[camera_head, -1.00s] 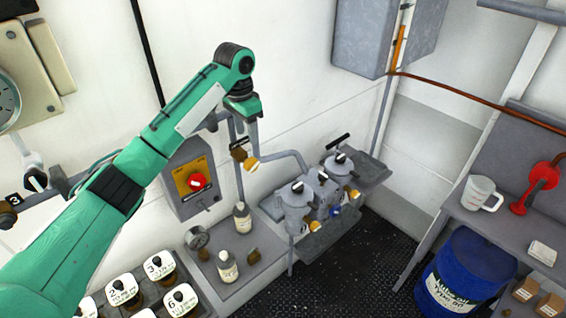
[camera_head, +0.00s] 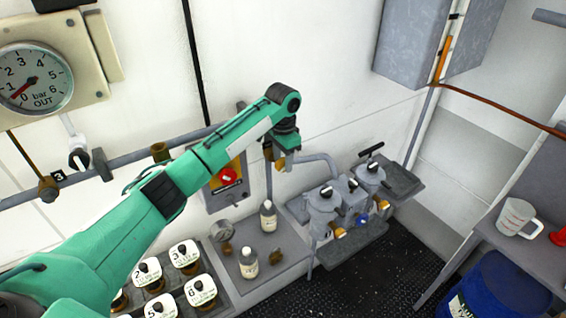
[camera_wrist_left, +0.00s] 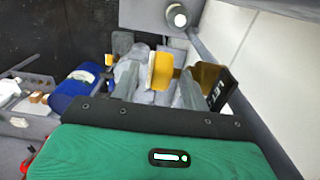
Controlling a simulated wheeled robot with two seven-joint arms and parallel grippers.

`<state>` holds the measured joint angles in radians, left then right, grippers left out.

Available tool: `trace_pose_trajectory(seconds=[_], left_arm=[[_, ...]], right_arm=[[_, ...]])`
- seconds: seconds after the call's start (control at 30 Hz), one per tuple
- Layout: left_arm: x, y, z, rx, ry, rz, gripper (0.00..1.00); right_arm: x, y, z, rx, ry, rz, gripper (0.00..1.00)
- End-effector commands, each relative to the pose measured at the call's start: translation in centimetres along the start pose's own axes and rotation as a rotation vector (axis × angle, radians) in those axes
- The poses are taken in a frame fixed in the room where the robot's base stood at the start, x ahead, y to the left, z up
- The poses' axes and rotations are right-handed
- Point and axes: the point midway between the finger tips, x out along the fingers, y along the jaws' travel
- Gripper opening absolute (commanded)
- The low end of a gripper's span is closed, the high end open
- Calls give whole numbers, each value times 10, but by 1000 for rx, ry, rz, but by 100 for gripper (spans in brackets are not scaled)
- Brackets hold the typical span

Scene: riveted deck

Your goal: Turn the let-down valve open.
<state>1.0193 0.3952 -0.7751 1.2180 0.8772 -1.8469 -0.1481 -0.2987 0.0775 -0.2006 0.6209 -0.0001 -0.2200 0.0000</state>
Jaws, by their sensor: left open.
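The let-down valve (camera_head: 281,163) has a yellow lever and a brass body on a grey pipe against the back wall. In the head view it is partly hidden by my left gripper (camera_head: 284,148), which is right over it. In the left wrist view the yellow lever (camera_wrist_left: 162,70) shows between the two grey fingers of my left gripper (camera_wrist_left: 158,88). The fingers stand apart, one on each side of it; I cannot tell whether they touch it. A dark tag reading "LET" (camera_wrist_left: 223,92) and brass parts are just right of the fingers. My right gripper is not in view.
A control box with a red knob (camera_head: 228,175) is left of the valve. Two bottles (camera_head: 268,216) and a small gauge (camera_head: 222,230) stand on the bench below. Grey filter housings (camera_head: 323,205) are to the right. A large pressure gauge (camera_head: 35,78) is on the left wall.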

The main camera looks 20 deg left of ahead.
Motion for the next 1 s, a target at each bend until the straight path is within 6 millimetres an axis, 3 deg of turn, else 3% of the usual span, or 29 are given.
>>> trace_pose_trajectory(seconds=[0.2,0.47,0.7,1.0], left_arm=[[16,0,0,0,1,0,45],[18,0,0,0,1,0,45],[17,0,0,0,1,0,2],[19,0,2,1,91,2,1]], right_arm=[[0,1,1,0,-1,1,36],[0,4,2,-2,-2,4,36],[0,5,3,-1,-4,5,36],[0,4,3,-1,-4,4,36]])
